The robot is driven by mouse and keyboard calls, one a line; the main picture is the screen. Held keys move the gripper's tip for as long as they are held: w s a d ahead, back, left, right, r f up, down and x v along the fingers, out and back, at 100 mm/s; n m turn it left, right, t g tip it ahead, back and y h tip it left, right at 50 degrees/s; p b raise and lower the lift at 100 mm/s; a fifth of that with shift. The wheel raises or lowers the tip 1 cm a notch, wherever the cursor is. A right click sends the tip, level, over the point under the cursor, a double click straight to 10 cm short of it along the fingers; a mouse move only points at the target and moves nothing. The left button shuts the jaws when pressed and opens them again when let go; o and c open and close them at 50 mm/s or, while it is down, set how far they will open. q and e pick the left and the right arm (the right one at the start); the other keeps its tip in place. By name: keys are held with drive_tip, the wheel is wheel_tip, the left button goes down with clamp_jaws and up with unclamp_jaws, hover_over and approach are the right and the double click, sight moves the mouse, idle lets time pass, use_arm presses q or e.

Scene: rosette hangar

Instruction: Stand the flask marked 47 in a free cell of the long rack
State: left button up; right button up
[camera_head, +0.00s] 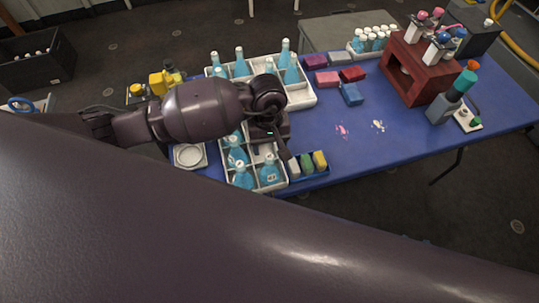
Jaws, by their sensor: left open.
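A white rack (301,101) with several blue flasks (240,65) stands at the back of the blue table. A second white rack (255,186) stands nearer, with several blue flasks (268,172) in its cells. Which flask is marked 47 I cannot tell; the marks are too small to read. My left gripper (273,146) is over the far part of the nearer rack, pointing down, open. My left arm and hand hide part of both racks. My right gripper is not in view.
A red wooden stand (420,72) and a grey block with a teal bottle (455,92) are at right. The table's middle right is mostly clear.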

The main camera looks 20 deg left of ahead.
use_arm(q)
drive_tip(key=r, duration=0.3)
drive_tip(key=shift+w+a+r, duration=0.1)
drive_tip(key=shift+w+r, duration=0.15)
drive_tip(key=shift+r, duration=0.5)
drive_tip(key=s+d+n+g+h, duration=0.2)
drive_tip(key=s+d+n+h, duration=0.1)
drive_tip(key=s+d+h, duration=0.25)
drive_tip(key=d+r+n+t+h, duration=0.3)
drive_tip(key=d+r+n+h, duration=0.4)
drive_tip(key=n+h, duration=0.5)
drive_tip(key=w+a+n+t+y, duration=0.2)
drive_tip(key=a+n+t, duration=0.45)
drive_tip(key=n, duration=0.65)
drive_tip(key=w+a+n+t+y, duration=0.2)
drive_tip(key=a+n+t+y, duration=0.15)
drive_tip(key=n+t, duration=0.8)
drive_tip(key=s+a+f+n+y, duration=0.1)
drive_tip(key=a+f+n+y, duration=0.6)
drive_tip(key=n, duration=0.6)
drive_tip(key=s+a+f+n+g+y, duration=0.5)
drive_tip(key=s+a+f+n, duration=0.4)
drive_tip(key=n, duration=0.4)
wheel_tip(320, 180, down, 2)
drive_tip(key=shift+s+a+g+y, duration=0.4)
drive_tip(key=shift+s+g, duration=0.05)
drive_tip(key=shift+g, duration=0.05)
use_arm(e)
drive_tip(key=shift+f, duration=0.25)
